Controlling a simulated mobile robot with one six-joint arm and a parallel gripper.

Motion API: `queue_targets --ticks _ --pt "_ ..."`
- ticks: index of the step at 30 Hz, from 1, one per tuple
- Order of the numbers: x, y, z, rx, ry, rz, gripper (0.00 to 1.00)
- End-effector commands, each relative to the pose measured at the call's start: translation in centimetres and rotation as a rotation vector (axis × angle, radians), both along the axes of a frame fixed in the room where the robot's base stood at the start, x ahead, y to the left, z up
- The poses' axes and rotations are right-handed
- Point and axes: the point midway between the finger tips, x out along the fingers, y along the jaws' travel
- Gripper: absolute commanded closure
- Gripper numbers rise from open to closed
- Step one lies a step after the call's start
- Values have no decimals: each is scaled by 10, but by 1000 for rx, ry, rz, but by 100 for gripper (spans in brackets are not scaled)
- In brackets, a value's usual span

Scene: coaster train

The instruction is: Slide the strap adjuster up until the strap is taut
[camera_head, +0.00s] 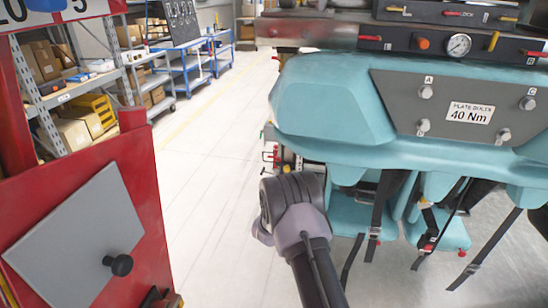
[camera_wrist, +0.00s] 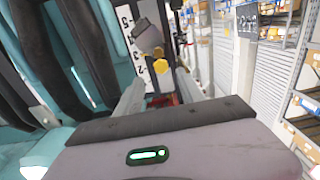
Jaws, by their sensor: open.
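Several black straps (camera_head: 380,205) hang from the teal seats on the right in the head view. Small dark pieces with red and yellow parts sit low on them, such as one strap piece (camera_head: 428,247); I cannot tell which is the adjuster or how taut its strap is. My gripper (camera_wrist: 163,88) is open, its pale fingers apart in the wrist view. Between and beyond them are a grey block (camera_wrist: 148,37), a yellow hexagonal knob (camera_wrist: 160,68) and a white numbered scale (camera_wrist: 134,30). In the head view my wrist hides the fingers. No contact shows.
The teal car body (camera_head: 330,105) with a grey "40 Nm" plate (camera_head: 450,105) overhangs the seats. A red cabinet (camera_head: 140,180) stands at left. Shelves with boxes (camera_head: 75,90) and blue carts (camera_head: 190,65) are behind. The pale floor (camera_head: 205,190) between is clear.

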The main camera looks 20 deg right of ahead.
Motion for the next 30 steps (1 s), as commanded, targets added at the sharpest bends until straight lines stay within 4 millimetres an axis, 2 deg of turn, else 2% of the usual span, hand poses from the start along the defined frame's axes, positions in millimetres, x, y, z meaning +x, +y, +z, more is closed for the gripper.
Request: queue_targets --ticks 3,6,15,17,22,23,30 --pt "16 -12 -4 0 -1 -1 54" --pt "24 -16 -2 -1 -1 1 54" --pt "27 -18 -2 0 1 1 54" --pt "27 -18 -2 1 1 1 64" --pt "26 -18 -2 1 1 0 98" --pt "26 -19 -2 1 1 -1 100" --pt "26 -20 3 1 0 -4 100"
